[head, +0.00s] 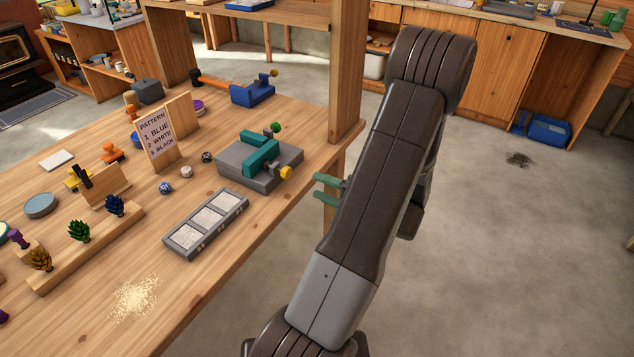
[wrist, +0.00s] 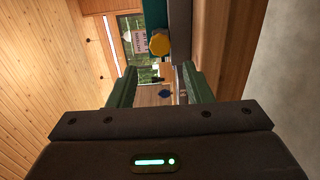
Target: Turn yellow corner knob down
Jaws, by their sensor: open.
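The yellow corner knob (head: 286,172) is on the near right corner of a grey block with a teal clamp (head: 262,156), close to the table's right edge. In the wrist view the yellow knob (wrist: 160,43) shows ahead, above the gap between my fingers, beside the teal part (wrist: 154,14). My gripper (head: 319,187) is open, its green fingers just right of the knob and apart from it. In the wrist view my gripper (wrist: 158,78) has nothing between its fingers.
A wooden post (head: 346,70) rises at the table's right edge, behind the clamp. A grey three-cell tray (head: 206,222), small balls (head: 186,171) and a pattern sign (head: 157,136) stand left of it. A blue vise (head: 252,94) lies farther back.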

